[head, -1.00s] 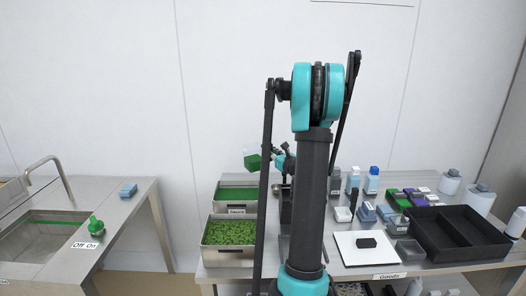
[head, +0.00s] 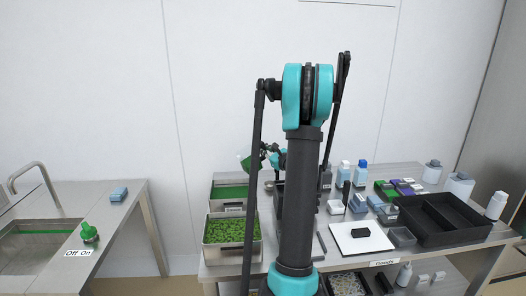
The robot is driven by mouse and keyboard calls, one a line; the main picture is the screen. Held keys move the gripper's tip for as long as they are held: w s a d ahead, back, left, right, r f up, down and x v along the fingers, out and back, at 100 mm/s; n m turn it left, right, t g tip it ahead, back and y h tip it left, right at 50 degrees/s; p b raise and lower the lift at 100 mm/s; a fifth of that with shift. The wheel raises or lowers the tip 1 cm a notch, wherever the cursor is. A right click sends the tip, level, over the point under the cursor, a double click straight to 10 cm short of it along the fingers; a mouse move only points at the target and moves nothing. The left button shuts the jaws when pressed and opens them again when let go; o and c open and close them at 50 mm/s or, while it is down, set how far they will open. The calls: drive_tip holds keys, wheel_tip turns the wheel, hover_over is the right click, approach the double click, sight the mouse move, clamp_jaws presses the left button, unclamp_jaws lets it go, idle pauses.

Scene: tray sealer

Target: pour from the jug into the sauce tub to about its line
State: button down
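A jug with green content (head: 252,163) is up in the air behind my arm, tilted, above the back metal pan. My gripper (head: 266,153) is small in the head view, just right of the jug, and looks shut on it; its fingertips are hard to make out. The back pan (head: 229,206), with a label on its front that seems to read "Sauce", holds a flat green surface and looks like the sauce tub. My arm hides part of its right side. A fill line and any stream from the jug are too small to tell.
A pan of green leaves (head: 231,252) stands in front. A sink bench (head: 115,215) stands left, across a gap.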

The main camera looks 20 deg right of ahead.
drive_tip(key=shift+w, duration=0.1)
drive_tip(key=w+a+n+g+y, duration=0.3)
drive_tip(key=w+n+g+y, duration=0.1)
drive_tip(key=w+y, duration=0.3)
drive_tip(key=shift+a+n+y, duration=0.25)
drive_tip(key=shift+n+y, duration=0.15)
drive_tip(key=shift+n, duration=0.5)
drive_tip(key=shift+s, duration=0.1)
